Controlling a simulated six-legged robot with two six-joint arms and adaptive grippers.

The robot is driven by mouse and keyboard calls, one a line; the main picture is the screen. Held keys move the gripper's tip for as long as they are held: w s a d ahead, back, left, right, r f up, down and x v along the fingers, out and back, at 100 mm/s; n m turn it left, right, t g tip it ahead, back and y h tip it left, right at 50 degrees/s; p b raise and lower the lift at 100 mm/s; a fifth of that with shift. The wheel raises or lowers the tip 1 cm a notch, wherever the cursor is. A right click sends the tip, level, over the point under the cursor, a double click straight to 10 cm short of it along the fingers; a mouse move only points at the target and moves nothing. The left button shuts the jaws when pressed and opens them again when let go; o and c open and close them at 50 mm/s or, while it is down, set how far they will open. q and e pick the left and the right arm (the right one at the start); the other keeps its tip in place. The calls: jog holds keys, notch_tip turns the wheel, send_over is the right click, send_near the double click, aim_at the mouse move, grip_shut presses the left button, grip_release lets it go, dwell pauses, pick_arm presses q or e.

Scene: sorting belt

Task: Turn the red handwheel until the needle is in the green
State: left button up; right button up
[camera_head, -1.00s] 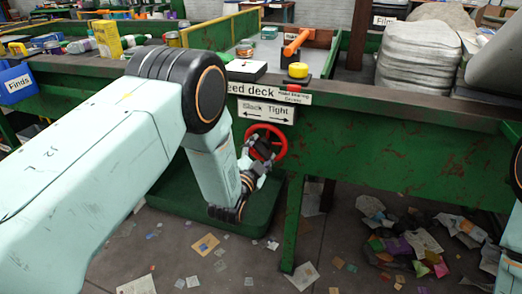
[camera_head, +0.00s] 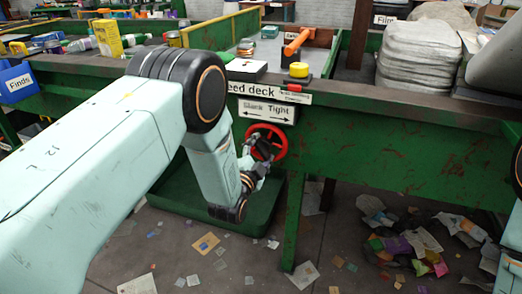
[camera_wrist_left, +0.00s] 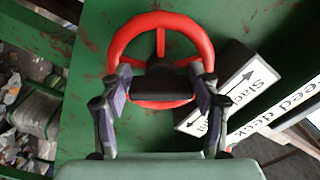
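The red handwheel (camera_head: 280,143) is on the green front panel below the "Slack Tight" sign (camera_head: 266,112). In the left wrist view the handwheel (camera_wrist_left: 160,22) fills the upper middle, with a dark block across its centre. My left gripper (camera_head: 262,150) is at the handwheel. In the wrist view its two fingers (camera_wrist_left: 161,78) are spread apart, one over each side of the rim; whether they press on it I cannot tell. They hide part of the wheel. I cannot make out a needle or a green zone. My right gripper is not in view.
A green deck edge (camera_head: 400,112) runs above the wheel. On it are a yellow button (camera_head: 298,70), an orange handle (camera_head: 298,42) and a white box (camera_head: 246,70). A green tray (camera_head: 262,212) lies below. Scraps litter the floor at right.

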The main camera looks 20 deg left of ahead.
pick_arm(q)
jog(key=o, duration=0.3)
jog(key=s, duration=1.2)
jog(key=shift+a, duration=0.2)
jog(key=w, duration=1.2)
jog(key=shift+d, duration=0.2)
